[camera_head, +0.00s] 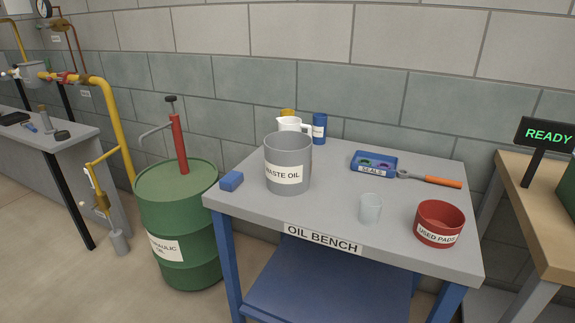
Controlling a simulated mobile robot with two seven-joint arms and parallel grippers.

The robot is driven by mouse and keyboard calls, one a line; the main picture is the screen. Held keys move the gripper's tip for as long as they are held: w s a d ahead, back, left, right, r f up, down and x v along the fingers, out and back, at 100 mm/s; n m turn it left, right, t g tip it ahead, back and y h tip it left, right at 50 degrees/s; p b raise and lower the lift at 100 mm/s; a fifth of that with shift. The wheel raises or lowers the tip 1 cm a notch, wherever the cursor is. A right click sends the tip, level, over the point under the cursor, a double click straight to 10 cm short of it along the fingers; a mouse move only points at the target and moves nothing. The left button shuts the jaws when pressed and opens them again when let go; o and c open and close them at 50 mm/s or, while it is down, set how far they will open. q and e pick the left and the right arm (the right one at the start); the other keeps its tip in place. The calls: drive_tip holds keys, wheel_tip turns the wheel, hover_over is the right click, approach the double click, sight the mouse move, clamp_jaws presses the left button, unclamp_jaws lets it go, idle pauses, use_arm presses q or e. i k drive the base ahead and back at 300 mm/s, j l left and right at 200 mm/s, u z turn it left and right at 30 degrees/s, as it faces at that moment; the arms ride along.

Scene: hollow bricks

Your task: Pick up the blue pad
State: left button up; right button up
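The blue pad (231,181) is a small blue block. It lies on the grey top of the oil bench (330,214), close to the bench's left edge. It is left of the grey waste oil container (288,163), with a small gap between them. Nothing covers the pad. Neither of my grippers shows in the head view.
On the bench stand a white jug (293,124), a blue can (319,128), a blue seals tray (374,164), an orange-handled tool (441,182), a clear cup (370,209) and a red used-pads bin (439,223). A green drum (178,213) with a red pump (179,145) stands left of the bench.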

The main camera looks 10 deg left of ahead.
sight(232, 178)
drive_tip(key=i+j+z, duration=0.1)
drive_tip(key=i+j, duration=0.15)
drive_tip(key=i+j+z, duration=0.1)
drive_tip(key=j, duration=0.25)
drive_tip(key=i+j+z, duration=0.1)
drive_tip(key=i+j, duration=0.25)
drive_tip(key=i+j+z, duration=0.1)
drive_tip(key=j, duration=0.25)
drive_tip(key=i+j+z, duration=0.1)
drive_tip(key=i+j, duration=0.15)
drive_tip(key=k+j+u, duration=0.25)
drive_tip(key=j+u, duration=0.25)
drive_tip(key=j, duration=0.2)
